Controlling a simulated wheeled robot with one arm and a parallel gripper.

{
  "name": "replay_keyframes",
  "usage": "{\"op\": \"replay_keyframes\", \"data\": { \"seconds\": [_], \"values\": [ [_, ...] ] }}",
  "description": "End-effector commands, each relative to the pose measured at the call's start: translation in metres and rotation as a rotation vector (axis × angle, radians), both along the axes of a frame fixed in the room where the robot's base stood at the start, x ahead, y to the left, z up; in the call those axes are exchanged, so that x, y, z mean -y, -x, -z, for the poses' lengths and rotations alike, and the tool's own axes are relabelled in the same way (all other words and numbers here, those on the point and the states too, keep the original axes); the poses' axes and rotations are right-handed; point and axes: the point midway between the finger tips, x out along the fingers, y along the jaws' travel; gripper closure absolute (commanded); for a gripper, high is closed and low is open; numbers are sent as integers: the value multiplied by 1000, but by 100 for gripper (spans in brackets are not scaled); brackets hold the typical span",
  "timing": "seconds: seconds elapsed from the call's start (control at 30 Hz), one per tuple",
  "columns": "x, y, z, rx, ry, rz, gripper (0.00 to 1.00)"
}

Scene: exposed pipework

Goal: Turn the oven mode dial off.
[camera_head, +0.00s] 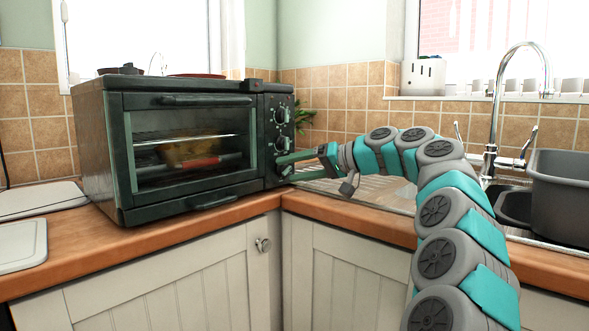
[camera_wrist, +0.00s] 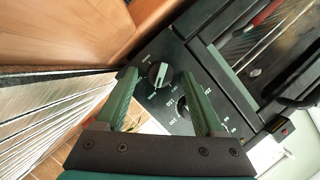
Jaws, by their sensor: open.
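The black toaster oven (camera_head: 110,190) stands on the counter with several round dials down its right-hand panel. In the head view my gripper (camera_head: 290,162) reaches in from the right to the lower part of that panel. In the wrist view my green fingers are open (camera_wrist: 158,76), one on either side of the lowest dial (camera_wrist: 159,75). Contact with the dial cannot be told. A second dial (camera_wrist: 182,106) is partly behind the right finger. The upper dial (camera_head: 281,115) is clear of my gripper in the head view. Which dial sets the mode is not readable.
The oven's glass door (camera_head: 190,150) is shut, with food on a rack inside. The wooden counter (camera_head: 170,232) runs in front. A sink with a tall tap (camera_head: 494,110) and a grey basin (camera_head: 560,195) are at the right. White boards (camera_head: 22,246) lie at the left.

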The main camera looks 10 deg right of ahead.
Motion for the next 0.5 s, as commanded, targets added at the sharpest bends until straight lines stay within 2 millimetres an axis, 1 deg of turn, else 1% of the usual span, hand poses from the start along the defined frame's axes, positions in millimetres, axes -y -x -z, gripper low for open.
{"op": "replay_keyframes", "data": {
  "seconds": [0.2,0.5],
  "values": [
    [0,0,0,1,0,1,31],
    [0,0,0,1,0,1,65]
  ]
}}
